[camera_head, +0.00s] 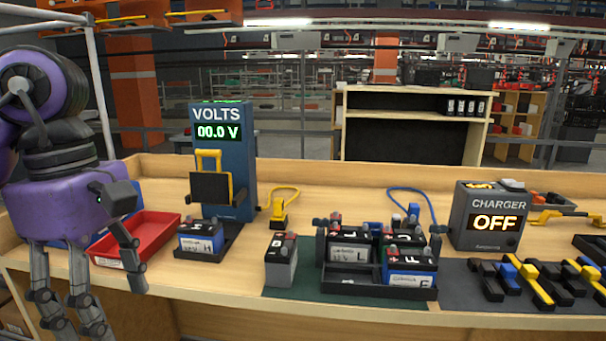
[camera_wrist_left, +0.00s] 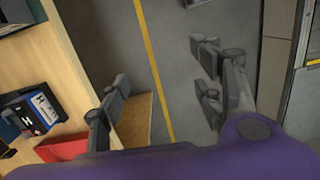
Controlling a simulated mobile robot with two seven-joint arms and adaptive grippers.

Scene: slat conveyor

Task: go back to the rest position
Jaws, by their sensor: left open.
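My left gripper (camera_head: 92,295) hangs at the far left of the head view, fingers pointing down, at the front edge of the workbench (camera_head: 200,290). It is open, with nothing between its fingers. In the left wrist view the fingers (camera_wrist_left: 162,85) are spread apart over the grey floor with a yellow line, beside the bench edge. My right gripper is not in view.
A red tray (camera_head: 155,232) lies close beside the left gripper. A battery (camera_head: 200,240) sits in front of the volts meter (camera_head: 222,140). Several batteries stand mid-bench, near a black tray (camera_head: 378,287). A charger (camera_head: 487,215) reading OFF stands to the right.

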